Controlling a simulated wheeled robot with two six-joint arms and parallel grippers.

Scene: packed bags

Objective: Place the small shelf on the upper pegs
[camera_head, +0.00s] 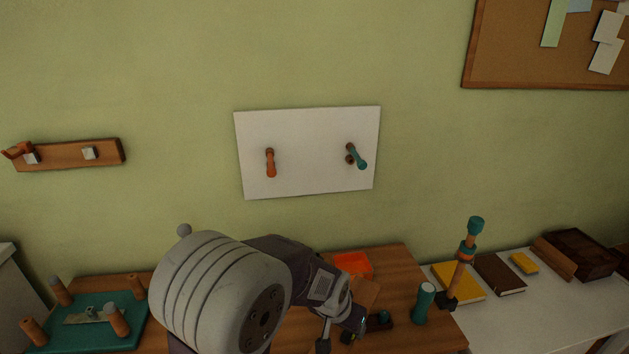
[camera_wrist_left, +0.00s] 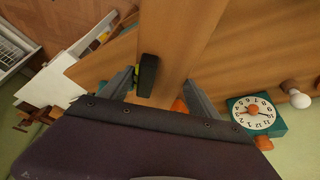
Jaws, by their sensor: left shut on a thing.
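A white panel (camera_head: 308,181) is fixed to the green wall, with an orange peg (camera_head: 270,162) on its left and a teal peg (camera_head: 357,157) on its right. Both pegs are bare. My left gripper (camera_head: 343,324) is low over the wooden table, below the panel. In the left wrist view it (camera_wrist_left: 160,80) is shut on a wooden board (camera_wrist_left: 190,40), which looks like the small shelf. A dark block (camera_wrist_left: 147,75) shows against the board. My right gripper is not in view.
A teal pegged board (camera_head: 125,325) lies left. A wooden rail (camera_head: 65,154) hangs on the wall.

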